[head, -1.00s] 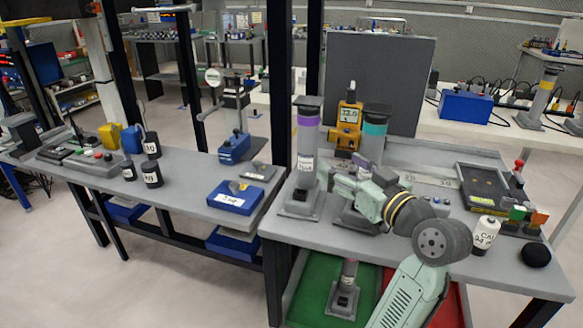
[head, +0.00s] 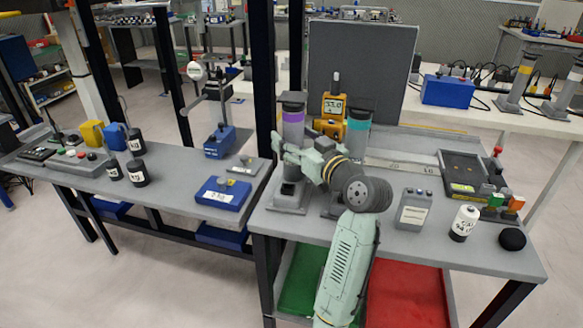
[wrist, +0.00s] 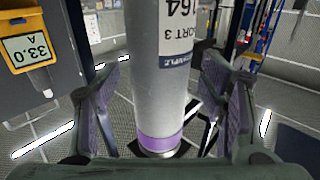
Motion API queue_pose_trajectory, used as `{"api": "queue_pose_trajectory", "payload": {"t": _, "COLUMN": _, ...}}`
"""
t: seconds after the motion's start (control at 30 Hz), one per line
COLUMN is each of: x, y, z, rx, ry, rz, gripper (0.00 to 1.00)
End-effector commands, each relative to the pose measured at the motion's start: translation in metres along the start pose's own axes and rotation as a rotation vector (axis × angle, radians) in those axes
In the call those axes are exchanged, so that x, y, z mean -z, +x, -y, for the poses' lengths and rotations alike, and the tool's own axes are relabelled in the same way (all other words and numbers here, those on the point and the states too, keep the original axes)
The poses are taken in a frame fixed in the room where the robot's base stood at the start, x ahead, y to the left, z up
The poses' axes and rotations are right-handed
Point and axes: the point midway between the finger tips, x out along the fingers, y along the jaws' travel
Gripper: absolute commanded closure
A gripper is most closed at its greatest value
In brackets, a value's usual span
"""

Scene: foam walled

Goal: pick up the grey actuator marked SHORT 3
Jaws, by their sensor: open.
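The grey actuator marked SHORT 3 (head: 292,131) stands upright at the left of the near bench, with a purple band near its dark top. In the wrist view this actuator (wrist: 158,70) appears upside down; its label reads "ORT 3" and is partly cut off. My gripper (head: 284,152) is at its body in the head view. In the wrist view my open gripper (wrist: 162,92) has one finger on each side of the actuator, with gaps visible. Part of the actuator is hidden behind the gripper in the head view.
A teal-banded actuator (head: 358,128) stands close to the right, partly behind my arm. A yellow meter (head: 333,112) stands behind, before a dark panel (head: 365,60).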

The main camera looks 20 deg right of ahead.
Motion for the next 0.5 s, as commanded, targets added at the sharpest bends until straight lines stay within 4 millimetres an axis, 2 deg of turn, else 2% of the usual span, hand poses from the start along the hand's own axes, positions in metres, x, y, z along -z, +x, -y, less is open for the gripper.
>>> {"api": "queue_pose_trajectory", "payload": {"t": 0.27, "x": -0.0004, "y": 0.0051, "z": -0.0001, "rx": -0.001, "ry": -0.001, "rz": -0.001, "gripper": 0.35}}
{"api": "queue_pose_trajectory", "payload": {"t": 0.5, "x": -0.0003, "y": 0.0049, "z": -0.0001, "rx": -0.001, "ry": -0.001, "rz": -0.001, "gripper": 0.5}}
